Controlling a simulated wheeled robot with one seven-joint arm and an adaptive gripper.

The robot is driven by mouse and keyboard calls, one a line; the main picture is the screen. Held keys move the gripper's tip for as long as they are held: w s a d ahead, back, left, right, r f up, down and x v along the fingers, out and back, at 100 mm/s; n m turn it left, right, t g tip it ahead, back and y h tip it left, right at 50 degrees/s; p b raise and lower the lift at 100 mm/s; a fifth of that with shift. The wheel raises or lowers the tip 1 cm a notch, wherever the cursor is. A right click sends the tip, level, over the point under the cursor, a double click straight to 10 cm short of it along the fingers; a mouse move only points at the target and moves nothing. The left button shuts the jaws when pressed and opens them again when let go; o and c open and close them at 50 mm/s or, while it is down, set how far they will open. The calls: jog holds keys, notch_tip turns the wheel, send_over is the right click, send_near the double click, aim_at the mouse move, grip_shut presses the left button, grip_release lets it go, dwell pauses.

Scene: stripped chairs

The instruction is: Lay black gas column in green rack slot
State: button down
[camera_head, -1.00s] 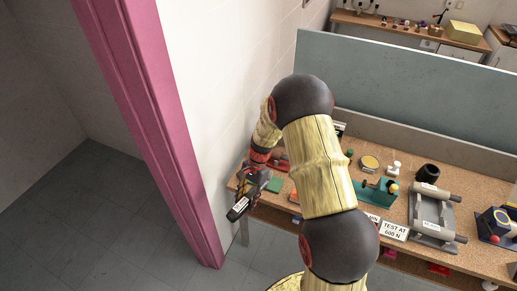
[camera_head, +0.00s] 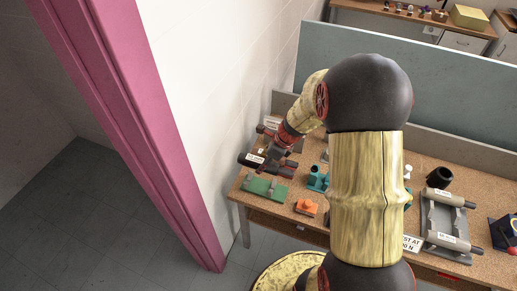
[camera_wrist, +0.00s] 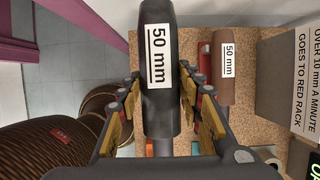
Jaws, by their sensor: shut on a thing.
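The black gas column (camera_head: 251,161) carries a white label, which reads "50 mm" in the wrist view (camera_wrist: 158,25). My gripper (camera_wrist: 160,95) is shut on it, with yellow pads on both sides. The column lies across the jaws, above the bench's left end. The green rack (camera_head: 265,189) is on the bench, just in front of the column in the head view. Whether the column touches anything below is hidden.
A second column labelled "50 mm" (camera_wrist: 226,88) lies beside a red part, close to my gripper's right. A grey sign (camera_wrist: 290,75) mentions a red rack. An orange block (camera_head: 306,207) and teal fixture (camera_head: 317,180) stand nearby. The white wall is close on the left.

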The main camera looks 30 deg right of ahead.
jog(key=shift+w+d, duration=0.2)
jog(key=shift+w, duration=0.4)
jog(key=shift+s+r, duration=0.1)
jog(key=shift+s, duration=0.05)
jog(key=shift+f+b, duration=3.7)
jog(key=shift+f, duration=2.2)
jog(key=shift+f+b, duration=0.35)
jog(key=shift+f, duration=0.2)
jog(key=c, duration=1.5)
grip_release()
jog(key=o, duration=0.4)
jog(key=shift+a, duration=0.1)
jog(key=shift+c, duration=0.2)
jog(key=shift+f, duration=0.1)
